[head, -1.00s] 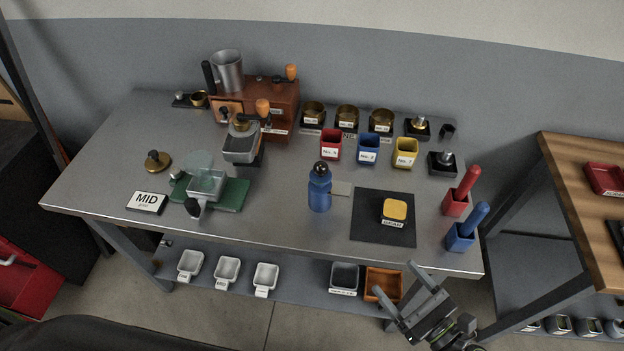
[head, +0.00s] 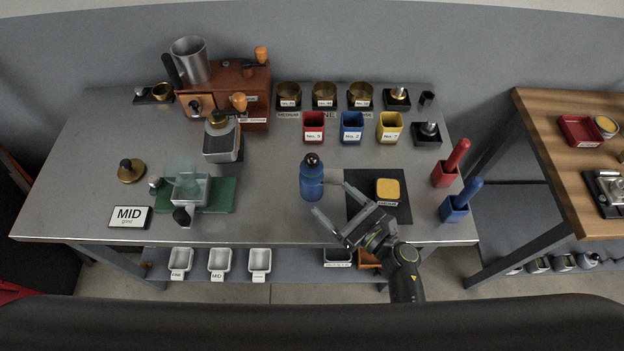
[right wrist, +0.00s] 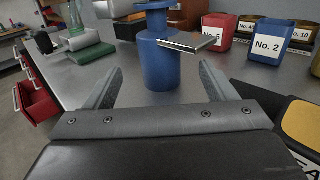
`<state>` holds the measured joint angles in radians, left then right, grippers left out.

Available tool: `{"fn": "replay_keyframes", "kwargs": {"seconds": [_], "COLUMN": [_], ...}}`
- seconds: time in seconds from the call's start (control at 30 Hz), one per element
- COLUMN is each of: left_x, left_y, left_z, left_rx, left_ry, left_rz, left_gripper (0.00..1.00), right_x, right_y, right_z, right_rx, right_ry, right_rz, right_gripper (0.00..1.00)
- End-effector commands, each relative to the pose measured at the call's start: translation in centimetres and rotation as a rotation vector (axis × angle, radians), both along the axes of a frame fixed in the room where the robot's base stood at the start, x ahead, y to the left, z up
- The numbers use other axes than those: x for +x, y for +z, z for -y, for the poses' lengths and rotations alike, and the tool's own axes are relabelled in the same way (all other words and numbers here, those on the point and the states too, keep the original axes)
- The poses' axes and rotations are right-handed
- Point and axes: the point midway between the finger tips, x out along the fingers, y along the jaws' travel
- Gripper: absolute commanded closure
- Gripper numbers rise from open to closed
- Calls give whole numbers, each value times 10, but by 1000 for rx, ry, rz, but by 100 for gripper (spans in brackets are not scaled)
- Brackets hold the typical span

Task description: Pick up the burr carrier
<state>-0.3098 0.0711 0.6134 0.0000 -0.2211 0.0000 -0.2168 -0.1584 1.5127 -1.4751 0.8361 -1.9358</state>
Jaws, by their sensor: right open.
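A blue round piece with a narrow neck and dark top (head: 312,180) stands upright on the grey table; I take it to be the burr carrier, though no readable label names it. In the right wrist view the blue piece (right wrist: 162,66) stands ahead, between the lines of my fingers, with a flat grey plate (right wrist: 187,42) at its neck. My right gripper (head: 332,203) is open and empty, at the table's front, just right of and nearer than the blue piece, apart from it. My left gripper is out of view.
A black mat (head: 362,207) with a yellow-topped container (head: 387,191) lies right of the blue piece. Red (head: 314,127), blue (head: 352,128) and yellow (head: 390,127) cups stand behind. A green mat (head: 222,196) lies left; the table between is clear.

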Motion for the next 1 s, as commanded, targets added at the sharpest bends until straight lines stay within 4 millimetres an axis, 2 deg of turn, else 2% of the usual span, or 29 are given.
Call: {"fn": "replay_keyframes", "kwargs": {"seconds": [0.27,0.53,0.87,1.0], "left_x": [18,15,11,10], "left_y": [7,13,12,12], "left_z": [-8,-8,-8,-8], "left_rx": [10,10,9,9], "left_ry": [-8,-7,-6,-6], "left_rz": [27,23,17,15], "left_gripper": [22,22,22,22], "right_x": [16,45,50,49], "right_y": [1,1,0,0], "right_z": [-15,-42,-47,-47], "right_rx": [2,1,1,1], "right_ry": [0,0,0,0], "right_rz": [1,0,-1,-1], "right_gripper": [22,22,22,39]}}
